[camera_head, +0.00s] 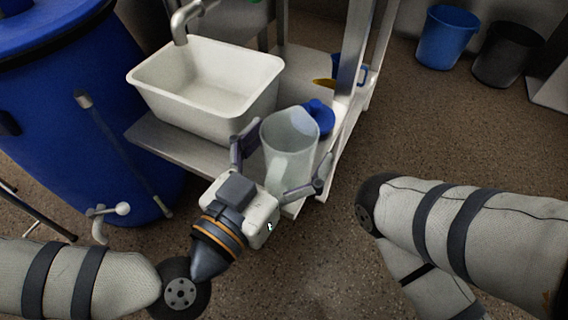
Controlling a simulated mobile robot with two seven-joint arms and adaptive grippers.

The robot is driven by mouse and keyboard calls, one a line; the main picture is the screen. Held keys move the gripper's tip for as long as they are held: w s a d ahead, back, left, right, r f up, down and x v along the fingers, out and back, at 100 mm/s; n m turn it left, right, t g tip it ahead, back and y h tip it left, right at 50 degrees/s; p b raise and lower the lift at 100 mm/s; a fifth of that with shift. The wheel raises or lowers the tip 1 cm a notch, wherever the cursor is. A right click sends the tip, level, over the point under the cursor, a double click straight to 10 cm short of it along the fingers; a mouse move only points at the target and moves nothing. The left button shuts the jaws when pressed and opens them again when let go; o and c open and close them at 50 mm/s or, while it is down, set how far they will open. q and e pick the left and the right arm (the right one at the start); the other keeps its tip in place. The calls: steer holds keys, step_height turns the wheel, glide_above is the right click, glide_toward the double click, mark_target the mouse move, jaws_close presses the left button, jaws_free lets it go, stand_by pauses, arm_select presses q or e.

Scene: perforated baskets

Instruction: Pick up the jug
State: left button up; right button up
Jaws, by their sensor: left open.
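A translucent jug (290,142) stands upright near the front right end of the grey metal shelf (180,141). Its handle faces toward me. My left gripper (279,160) is open, with one finger to the left of the jug and the other to its right. The jug stands between the fingers, and I cannot tell if either finger touches it. My right arm reaches in from the right, but its gripper is not in view.
A white basin (208,84) stands on the shelf left of the jug, under a tap (183,20). A blue object (320,117) sits just behind the jug. A metal post (352,50) rises at right. A large blue barrel (75,110) stands left. Blue (446,38) and black (508,54) buckets stand far right.

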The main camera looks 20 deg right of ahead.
arm_select(q)
steer(key=c, duration=1.3)
